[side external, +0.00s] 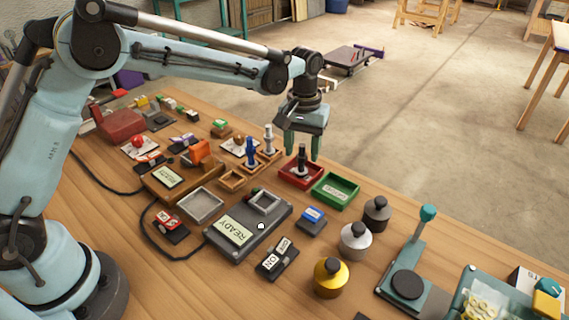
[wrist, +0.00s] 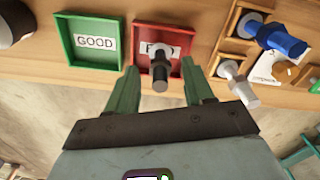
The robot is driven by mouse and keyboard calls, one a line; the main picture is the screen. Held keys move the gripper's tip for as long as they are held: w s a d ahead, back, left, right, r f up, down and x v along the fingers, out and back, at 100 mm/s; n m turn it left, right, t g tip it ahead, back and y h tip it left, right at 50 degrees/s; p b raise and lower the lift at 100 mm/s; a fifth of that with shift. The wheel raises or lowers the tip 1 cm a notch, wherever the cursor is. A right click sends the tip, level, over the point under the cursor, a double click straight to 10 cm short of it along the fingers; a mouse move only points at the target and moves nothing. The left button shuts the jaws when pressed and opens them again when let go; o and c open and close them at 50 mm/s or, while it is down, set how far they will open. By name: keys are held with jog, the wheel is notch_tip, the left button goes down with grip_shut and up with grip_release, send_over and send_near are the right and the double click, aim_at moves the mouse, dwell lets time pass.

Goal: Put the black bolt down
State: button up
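The black bolt (side external: 302,157) stands upright in the red tray (side external: 285,176). In the wrist view the bolt (wrist: 160,72) hides part of the label in the red tray (wrist: 139,33). My gripper (side external: 302,151) is above the red tray with its green fingers apart. In the wrist view my gripper (wrist: 161,68) has one finger on each side of the bolt, with gaps between, and holds nothing.
A green tray (side external: 325,201) labelled GOOD adjoins the red one. A blue bolt (side external: 251,152) and a pale bolt (side external: 268,140) stand in wooden holders. A scale reading READY (side external: 234,231) and several weights stand nearby.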

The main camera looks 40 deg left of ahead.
notch_tip(320, 180, up, 12)
jog(key=s+a+r+m+t, duration=0.25)
jog(key=s+a, duration=0.25)
jog(key=s, duration=0.4)
jog(key=s+a+f+t, duration=0.2)
jog(key=s+f, duration=0.1)
jog(key=s, duration=0.2)
jog(key=s+a+f+m+t, duration=0.1)
jog(key=s+a+f+t, duration=0.1)
jog(key=s, duration=0.4)
jog(key=shift+s+f+t, duration=0.15)
jog(key=shift+f+t, duration=0.2)
jog(key=shift+f, duration=0.3)
